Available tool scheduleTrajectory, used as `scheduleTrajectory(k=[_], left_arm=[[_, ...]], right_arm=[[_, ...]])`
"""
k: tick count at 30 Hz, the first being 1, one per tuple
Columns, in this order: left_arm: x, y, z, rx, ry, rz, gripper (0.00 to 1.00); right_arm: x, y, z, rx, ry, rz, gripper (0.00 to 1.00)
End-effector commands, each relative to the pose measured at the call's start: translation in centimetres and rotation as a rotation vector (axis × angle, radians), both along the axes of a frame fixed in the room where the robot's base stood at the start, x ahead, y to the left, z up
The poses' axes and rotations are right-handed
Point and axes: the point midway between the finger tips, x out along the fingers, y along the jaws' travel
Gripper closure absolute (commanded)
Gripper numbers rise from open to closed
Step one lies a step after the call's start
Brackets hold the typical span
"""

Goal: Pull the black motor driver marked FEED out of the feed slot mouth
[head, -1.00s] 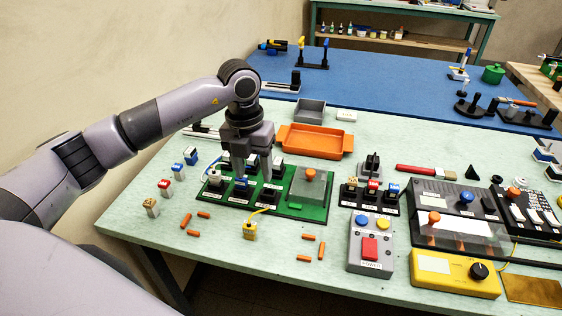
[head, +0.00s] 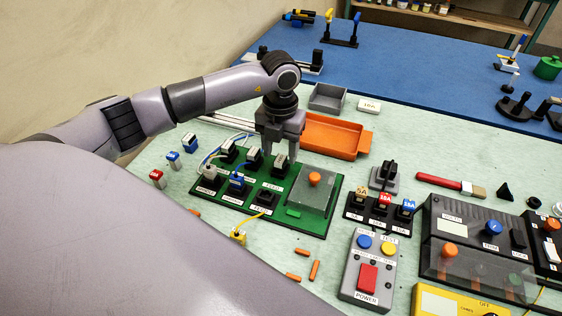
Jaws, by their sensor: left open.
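The green board (head: 290,221) lies on the table with two rows of black slots. A dark driver with a pale top (head: 281,162) stands upright in the right slot of the back row. The small label in front of that slot seems to read FEED, though it is hard to make out. My left gripper (head: 281,155) is open and points down at this driver, with its fingers at the driver's left and right sides. I cannot tell whether they touch it. My right gripper is not in view.
Similar drivers (head: 254,155) stand left in the same row, with blue and white cables near. A clear cover with an orange knob (head: 315,179) is on the board's right. An orange tray (head: 352,151) lies behind. A grey power box (head: 369,262) stands at front right.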

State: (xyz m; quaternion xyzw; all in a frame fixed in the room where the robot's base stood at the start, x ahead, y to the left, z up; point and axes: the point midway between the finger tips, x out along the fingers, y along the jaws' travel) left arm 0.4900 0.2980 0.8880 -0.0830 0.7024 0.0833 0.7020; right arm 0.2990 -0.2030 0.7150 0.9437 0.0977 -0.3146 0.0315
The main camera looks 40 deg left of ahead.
Motion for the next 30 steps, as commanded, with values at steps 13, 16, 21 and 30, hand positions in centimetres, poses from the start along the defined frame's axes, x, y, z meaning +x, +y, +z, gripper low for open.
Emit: scheduleTrajectory(k=[13,16,21,30], left_arm=[[0.0,0.0,-1.9,0.0,-0.001,0.0,0.57],[0.0,0.0,-1.9,0.0,-0.001,0.0,0.89],[0.0,0.0,-1.8,-0.001,-0.001,0.0,1.0],[0.0,0.0,-1.2,-0.001,-0.002,0.0,1.0]], right_arm=[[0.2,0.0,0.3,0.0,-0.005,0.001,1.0],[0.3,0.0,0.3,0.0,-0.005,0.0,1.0],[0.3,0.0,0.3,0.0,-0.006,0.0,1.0],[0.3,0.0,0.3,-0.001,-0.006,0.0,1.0]])
